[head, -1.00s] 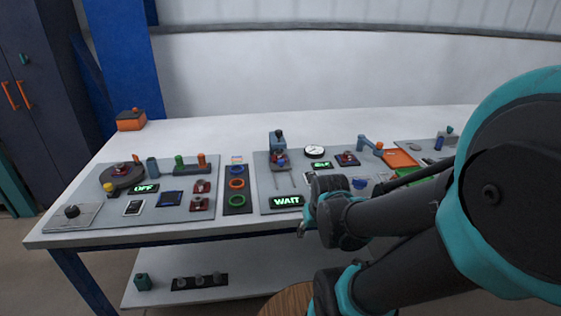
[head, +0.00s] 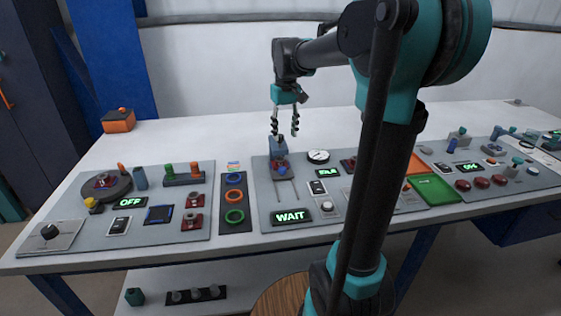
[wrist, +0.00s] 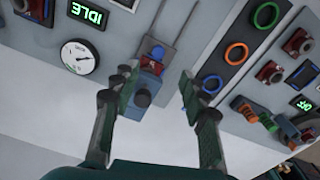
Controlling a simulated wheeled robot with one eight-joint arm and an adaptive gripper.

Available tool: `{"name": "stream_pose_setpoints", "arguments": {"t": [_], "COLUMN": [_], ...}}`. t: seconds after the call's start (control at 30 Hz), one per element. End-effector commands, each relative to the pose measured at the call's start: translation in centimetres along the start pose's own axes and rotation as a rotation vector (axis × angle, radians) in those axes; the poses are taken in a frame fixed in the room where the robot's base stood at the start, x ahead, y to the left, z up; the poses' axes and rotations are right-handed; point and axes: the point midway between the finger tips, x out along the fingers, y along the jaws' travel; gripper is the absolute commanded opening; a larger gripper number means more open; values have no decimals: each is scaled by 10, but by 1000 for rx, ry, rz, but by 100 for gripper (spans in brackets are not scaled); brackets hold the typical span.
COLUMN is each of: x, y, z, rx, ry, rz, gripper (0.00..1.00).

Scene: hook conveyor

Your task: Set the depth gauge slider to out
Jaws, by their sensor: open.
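A blue block with a dark round knob (head: 276,148) stands at the back of the middle panel; it also shows in the wrist view (wrist: 143,97). In front of it a small red and blue carriage (head: 281,167) sits at the far end of two parallel dark rails (head: 285,188). I see no label naming the depth gauge slider; this railed unit looks like it. The carriage also shows in the wrist view (wrist: 155,54). My gripper (head: 284,132) is open and empty, pointing down above the block. In the wrist view its fingers (wrist: 156,78) frame the block, apparently without contact.
A round white dial (head: 318,156) and an IDLE display (head: 326,171) are right of the rails. A WAIT display (head: 290,216) is in front. A strip with several coloured rings (head: 235,216) is to the left.

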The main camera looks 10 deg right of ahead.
Motion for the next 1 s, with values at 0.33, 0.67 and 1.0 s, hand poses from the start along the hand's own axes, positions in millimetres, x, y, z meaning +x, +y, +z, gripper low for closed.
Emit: {"name": "stream_pose_setpoints", "arguments": {"t": [0.33,0.67,1.0], "x": [6,70,132], "y": [-1,-1,-1], "z": [-11,-9,-8], "rx": [-17,-17,-17], "ry": [-25,-23,-22], "rz": [-4,-4,-5], "gripper": [44,44,44]}}
